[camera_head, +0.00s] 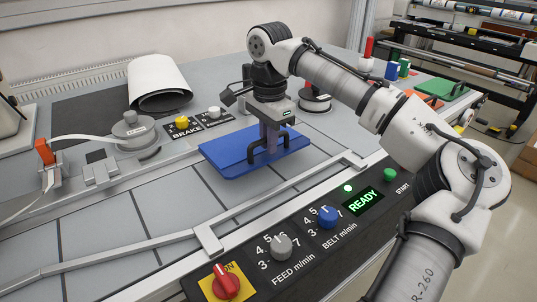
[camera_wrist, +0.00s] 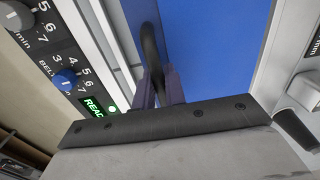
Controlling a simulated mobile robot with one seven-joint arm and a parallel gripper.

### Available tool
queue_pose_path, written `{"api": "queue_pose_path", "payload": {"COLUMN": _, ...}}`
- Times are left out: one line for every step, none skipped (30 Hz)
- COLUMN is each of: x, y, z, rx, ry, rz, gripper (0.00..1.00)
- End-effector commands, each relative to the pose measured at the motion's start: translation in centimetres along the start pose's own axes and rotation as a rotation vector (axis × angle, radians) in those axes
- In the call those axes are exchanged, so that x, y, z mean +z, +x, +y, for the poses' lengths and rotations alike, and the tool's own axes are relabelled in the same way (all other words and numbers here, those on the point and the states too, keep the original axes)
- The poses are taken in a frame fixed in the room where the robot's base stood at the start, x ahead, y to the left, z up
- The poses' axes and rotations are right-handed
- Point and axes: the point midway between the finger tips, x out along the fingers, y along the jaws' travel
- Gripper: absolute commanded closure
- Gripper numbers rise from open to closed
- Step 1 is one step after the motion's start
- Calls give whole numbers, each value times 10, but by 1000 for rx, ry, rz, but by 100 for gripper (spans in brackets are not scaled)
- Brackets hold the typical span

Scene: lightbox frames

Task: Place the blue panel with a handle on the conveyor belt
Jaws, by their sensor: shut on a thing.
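The blue panel (camera_head: 224,153) is flat and rectangular with a black handle on top. It is at the middle of the head view, over the grey belt surface (camera_head: 130,215). I cannot tell whether it touches the belt or hangs just above it. My gripper (camera_head: 268,148) points down and is shut on the panel's handle. In the wrist view the dark fingers (camera_wrist: 160,90) close around the black handle (camera_wrist: 150,48), with the blue panel (camera_wrist: 215,45) beyond. The fingertips partly hide the handle.
A control strip in front carries a red switch (camera_head: 226,282), knobs and a READY display (camera_head: 363,201). A metal rail (camera_head: 205,238) edges the belt. Behind stand a white roll (camera_head: 157,82) and a yellow brake knob (camera_head: 182,122). A green panel (camera_head: 442,89) lies at the right. The belt's left part is clear.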

Motion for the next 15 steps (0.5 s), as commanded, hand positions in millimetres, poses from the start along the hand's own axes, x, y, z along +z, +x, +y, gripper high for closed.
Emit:
{"api": "queue_pose_path", "payload": {"x": 0, "y": 3, "z": 0, "rx": -1, "ry": 0, "rz": 1, "gripper": 100}}
{"api": "queue_pose_path", "payload": {"x": 0, "y": 6, "z": 0, "rx": 0, "ry": 0, "rz": 1, "gripper": 100}}
{"api": "queue_pose_path", "payload": {"x": 0, "y": 11, "z": 1, "rx": 1, "ry": 1, "rz": 0, "gripper": 100}}
{"api": "queue_pose_path", "payload": {"x": 0, "y": 16, "z": 1, "rx": 1, "ry": 0, "rz": 0, "gripper": 100}}
{"api": "queue_pose_path", "payload": {"x": 0, "y": 21, "z": 1, "rx": 1, "ry": 0, "rz": 0, "gripper": 100}}
{"api": "queue_pose_path", "payload": {"x": 0, "y": 27, "z": 1, "rx": 1, "ry": 1, "rz": 0, "gripper": 100}}
{"api": "queue_pose_path", "payload": {"x": 0, "y": 31, "z": 1, "rx": 1, "ry": 1, "rz": 0, "gripper": 100}}
{"api": "queue_pose_path", "payload": {"x": 0, "y": 35, "z": 1, "rx": 1, "ry": 1, "rz": 0, "gripper": 100}}
{"api": "queue_pose_path", "payload": {"x": 0, "y": 39, "z": 1, "rx": 0, "ry": 0, "rz": 0, "gripper": 100}}
{"api": "queue_pose_path", "payload": {"x": 0, "y": 42, "z": 1, "rx": 0, "ry": 0, "rz": 0, "gripper": 100}}
{"api": "queue_pose_path", "payload": {"x": 0, "y": 43, "z": 1, "rx": 0, "ry": 0, "rz": 0, "gripper": 100}}
{"api": "queue_pose_path", "payload": {"x": 0, "y": 44, "z": 1, "rx": 0, "ry": 0, "rz": 0, "gripper": 100}}
{"api": "queue_pose_path", "payload": {"x": 0, "y": 44, "z": 1, "rx": -1, "ry": 0, "rz": 0, "gripper": 100}}
{"api": "queue_pose_path", "payload": {"x": 0, "y": 44, "z": 1, "rx": -1, "ry": 0, "rz": 0, "gripper": 100}}
{"api": "queue_pose_path", "payload": {"x": 0, "y": 44, "z": 1, "rx": -1, "ry": 0, "rz": 0, "gripper": 100}}
